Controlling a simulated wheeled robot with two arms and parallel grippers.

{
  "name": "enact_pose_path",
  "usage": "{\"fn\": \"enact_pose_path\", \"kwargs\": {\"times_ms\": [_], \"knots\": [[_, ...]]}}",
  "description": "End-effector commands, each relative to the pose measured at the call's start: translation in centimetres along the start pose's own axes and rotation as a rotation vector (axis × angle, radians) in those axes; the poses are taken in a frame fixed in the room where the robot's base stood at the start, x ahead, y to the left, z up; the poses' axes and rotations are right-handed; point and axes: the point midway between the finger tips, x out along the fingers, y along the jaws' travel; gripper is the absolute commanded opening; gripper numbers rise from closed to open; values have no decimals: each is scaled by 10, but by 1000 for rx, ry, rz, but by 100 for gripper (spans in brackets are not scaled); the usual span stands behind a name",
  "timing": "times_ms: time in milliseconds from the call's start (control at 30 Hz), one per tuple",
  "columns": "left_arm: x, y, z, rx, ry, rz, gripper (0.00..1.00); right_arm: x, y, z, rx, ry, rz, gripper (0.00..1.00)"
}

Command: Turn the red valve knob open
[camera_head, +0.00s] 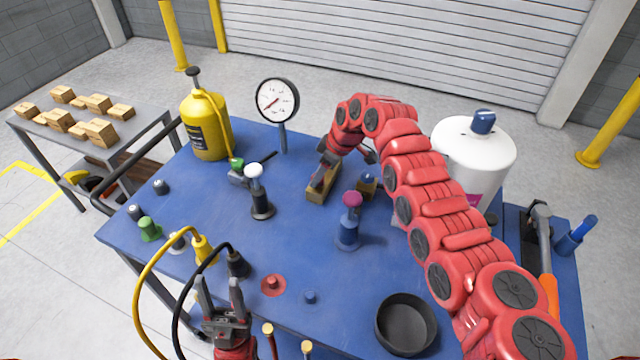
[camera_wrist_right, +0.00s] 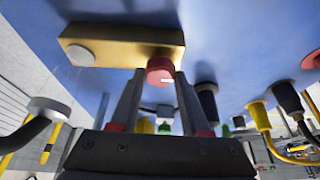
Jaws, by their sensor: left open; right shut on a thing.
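The red valve knob (camera_wrist_right: 160,71) sits at the side of a brass valve block (camera_wrist_right: 110,45) in the right wrist view. My right gripper (camera_wrist_right: 160,82) is shut on the knob, one finger on each side. In the head view the brass block (camera_head: 320,192) lies on the blue table, and my right gripper (camera_head: 323,172) reaches down onto it. The knob is hidden there by the gripper. My left gripper (camera_head: 221,284) is open and empty at the table's front edge, close to the black and yellow cables.
On the blue table (camera_head: 300,245) stand a white-knobbed post (camera_head: 255,172), a purple-knobbed post (camera_head: 352,200), a pressure gauge (camera_head: 277,100), a yellow bottle (camera_head: 207,125) and a white canister (camera_head: 474,150). A black bowl (camera_head: 406,324) and red button (camera_head: 272,285) are near the front.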

Motion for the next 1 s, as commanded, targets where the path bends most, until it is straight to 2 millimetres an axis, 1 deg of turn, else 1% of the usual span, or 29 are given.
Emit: {"fn": "enact_pose_path", "kwargs": {"times_ms": [33, 100, 533, 567, 700, 733, 1000], "knots": [[-6, 0, 1, 0, 0, 0, 50, 3, 0, 1, -8, -2, -5, 0], [-8, 0, 1, 0, 0, 0, 50, 2, -1, 1, -16, -2, -9, 0], [-8, 0, 1, 0, 0, 0, 50, 0, -1, 0, -23, -2, -13, 0], [-8, 0, 1, 0, 0, 0, 50, 0, -1, 0, -23, -2, -13, 50], [-8, 0, 1, 0, 0, 0, 50, 0, -1, 0, -22, -2, -13, 75], [-8, 0, 1, 0, 0, 0, 50, 0, -1, 0, -22, -2, -12, 76], [-7, 0, 1, 0, 0, 0, 50, -1, 0, 0, -22, -1, -11, 76]]}}
